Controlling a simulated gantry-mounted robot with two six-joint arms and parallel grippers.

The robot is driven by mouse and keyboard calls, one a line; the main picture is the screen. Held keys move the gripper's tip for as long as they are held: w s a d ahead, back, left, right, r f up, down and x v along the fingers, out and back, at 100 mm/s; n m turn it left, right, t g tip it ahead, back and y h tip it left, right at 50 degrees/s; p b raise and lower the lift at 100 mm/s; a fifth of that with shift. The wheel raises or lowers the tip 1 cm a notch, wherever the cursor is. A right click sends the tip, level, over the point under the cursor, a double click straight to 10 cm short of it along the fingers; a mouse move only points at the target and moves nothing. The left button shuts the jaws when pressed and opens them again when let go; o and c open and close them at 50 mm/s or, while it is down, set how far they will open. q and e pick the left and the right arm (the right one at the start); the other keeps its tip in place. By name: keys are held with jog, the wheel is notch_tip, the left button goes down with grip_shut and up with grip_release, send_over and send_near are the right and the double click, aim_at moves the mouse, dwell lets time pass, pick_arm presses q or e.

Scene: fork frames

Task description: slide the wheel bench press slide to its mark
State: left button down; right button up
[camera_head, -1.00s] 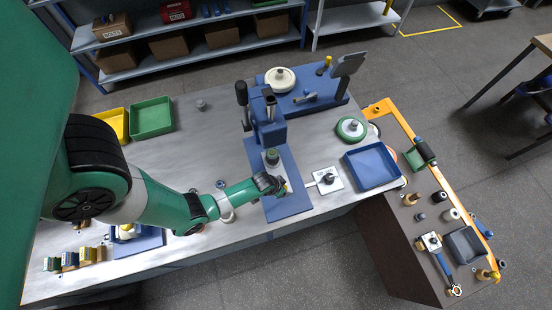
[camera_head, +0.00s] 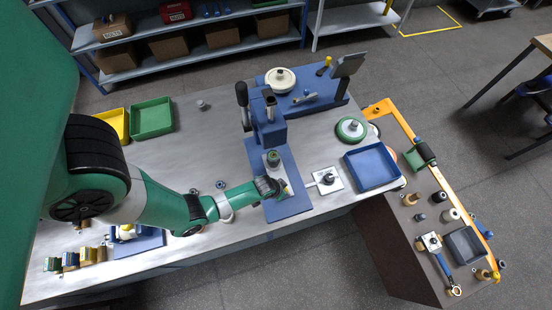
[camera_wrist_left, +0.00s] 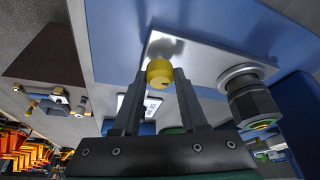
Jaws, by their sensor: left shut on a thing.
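The wheel bench press (camera_head: 268,128) stands on the bench, with a blue base (camera_head: 292,208) reaching toward the bench's front edge. Its slide is a pale metal plate (camera_wrist_left: 205,62) on that base, with a yellow knob (camera_wrist_left: 159,73) at one end. A dark post with a green top (camera_wrist_left: 252,106) stands on the plate; it also shows in the head view (camera_head: 273,158). My left gripper (camera_wrist_left: 158,88) is shut on the yellow knob. In the head view my left wrist hides much of the plate. I cannot make out the mark. My right gripper is not in view.
A white plate with a dark knob (camera_head: 327,181) and a blue tray (camera_head: 372,167) lie right of the press base. A green-rimmed wheel (camera_head: 351,130) lies behind the tray. Green and yellow bins (camera_head: 152,117) stand at the back left. The bench between bins and press is mostly clear.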

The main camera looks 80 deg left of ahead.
pick_arm(q)
jog(key=w+d, duration=0.1)
jog(key=d, duration=1.3)
jog(key=shift+w, duration=0.35)
jog(key=shift+c, duration=1.8)
grip_release()
jog(key=shift+a, duration=0.1)
jog(key=shift+r, duration=0.1)
